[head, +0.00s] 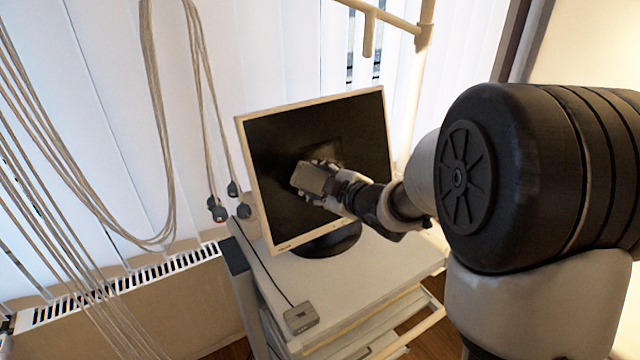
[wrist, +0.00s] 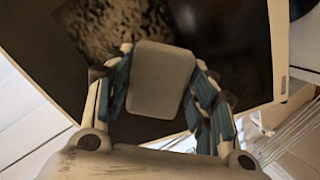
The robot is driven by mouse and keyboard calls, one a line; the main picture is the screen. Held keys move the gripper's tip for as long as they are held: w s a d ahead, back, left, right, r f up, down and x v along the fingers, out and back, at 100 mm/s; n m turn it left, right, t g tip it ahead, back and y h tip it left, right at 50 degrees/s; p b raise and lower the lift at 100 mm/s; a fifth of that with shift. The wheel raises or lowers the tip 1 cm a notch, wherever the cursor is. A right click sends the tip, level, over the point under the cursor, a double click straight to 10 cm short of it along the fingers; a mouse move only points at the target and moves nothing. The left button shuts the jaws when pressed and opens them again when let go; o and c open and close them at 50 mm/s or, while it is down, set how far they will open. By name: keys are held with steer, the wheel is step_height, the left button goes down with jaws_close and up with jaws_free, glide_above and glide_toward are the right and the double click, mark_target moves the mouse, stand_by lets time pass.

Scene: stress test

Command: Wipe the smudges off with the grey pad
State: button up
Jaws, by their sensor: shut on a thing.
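My gripper (head: 328,182) is shut on the grey pad (head: 309,178), a rounded rectangular block. In the wrist view the pad (wrist: 162,80) sits between the two fingers and faces the screen. The monitor (head: 268,150) has a dark screen in a cream frame and stands upright. A mottled brownish smudge (wrist: 112,25) shows on the screen in the wrist view, just beyond the pad on the upper left. The pad and fingers hide part of the screen. I cannot tell whether the pad touches the glass.
The monitor stands on a light cart top (head: 300,280) with a small grey box (head: 301,317) and its cable in front. Cables (head: 150,130) hang at the left before white blinds. A radiator (head: 110,300) is at lower left. A cream pole (head: 412,80) rises behind the monitor.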

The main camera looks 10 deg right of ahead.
mark_target(329, 175)
steer(key=shift+w+a+f, duration=0.15)
steer(key=shift+w, duration=0.3)
steer(key=shift+w+d+p, duration=0.2)
steer(key=shift+d+p, duration=0.05)
steer(key=shift+d, duration=0.55)
steer(key=shift+w+d+p, duration=0.2)
steer(key=shift+d+p, duration=0.05)
steer(key=shift+d, duration=0.55)
steer(key=shift+w+d+p, duration=0.45)
steer(key=shift+d, duration=0.8)
steer(key=shift+w+d+p, duration=0.4)
steer(key=shift+d+p, duration=0.1)
steer(key=shift+d, duration=0.7)
steer(key=shift+w+d+p, duration=0.45)
steer(key=shift+d, duration=0.8)
steer(key=shift+a, duration=0.15)
